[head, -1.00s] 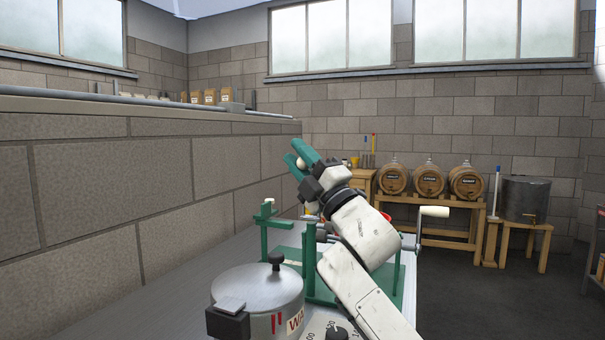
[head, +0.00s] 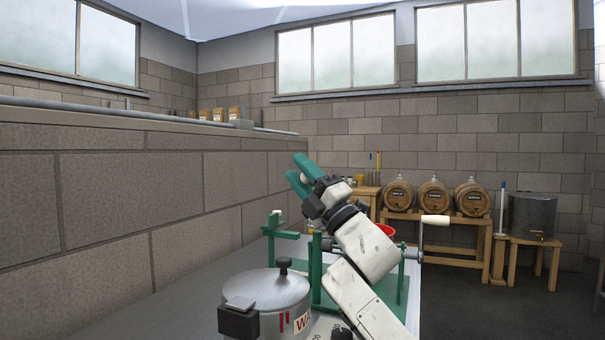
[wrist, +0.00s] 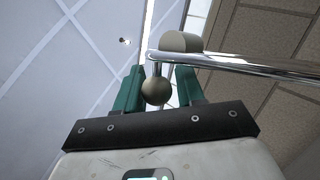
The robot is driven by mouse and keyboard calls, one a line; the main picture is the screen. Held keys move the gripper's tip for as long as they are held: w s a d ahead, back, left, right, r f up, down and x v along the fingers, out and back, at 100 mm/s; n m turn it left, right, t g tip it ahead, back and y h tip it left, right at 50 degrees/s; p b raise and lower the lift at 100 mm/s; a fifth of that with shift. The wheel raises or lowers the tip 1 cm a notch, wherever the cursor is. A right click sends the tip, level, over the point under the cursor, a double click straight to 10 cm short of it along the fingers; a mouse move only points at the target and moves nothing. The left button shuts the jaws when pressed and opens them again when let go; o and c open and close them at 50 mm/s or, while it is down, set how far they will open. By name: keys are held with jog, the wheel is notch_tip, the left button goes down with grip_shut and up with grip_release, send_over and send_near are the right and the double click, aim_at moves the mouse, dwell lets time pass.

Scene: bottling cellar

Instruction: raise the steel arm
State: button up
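The steel arm is a bright chrome rod (wrist: 250,66) that crosses the upper right of the wrist view. It bears a grey-beige end piece (wrist: 180,42) and a round knob (wrist: 155,90) on a short stem. My gripper (head: 305,171) points up and left above the green bench machine (head: 314,270). Its two green fingers are apart, one on each side of the round knob in the wrist view (wrist: 158,82). I cannot tell whether they press on it. In the head view the gripper and my arm hide much of the machine, and the rod is not clear.
A lidded steel pot (head: 265,295) stands in front of the machine, at lower left. A crank handle (head: 435,220) sticks out on the right, near a red funnel (head: 386,230). A block wall (head: 130,200) runs close along the left. Barrels (head: 433,195) stand at the back.

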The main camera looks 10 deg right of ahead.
jog(key=shift+o, duration=1.3)
jog(key=shift+d, duration=0.1)
jog(key=shift+s+d+f, duration=0.15)
jog(key=shift+d, duration=0.05)
jog(key=shift+p+v, duration=0.3)
jog(key=shift+v, duration=0.9)
jog(key=s+d+p, duration=0.1)
jog(key=s+d, duration=0.6)
jog(key=s, duration=0.2)
jog(key=shift+s, duration=0.2)
jog(key=shift+d, duration=0.2)
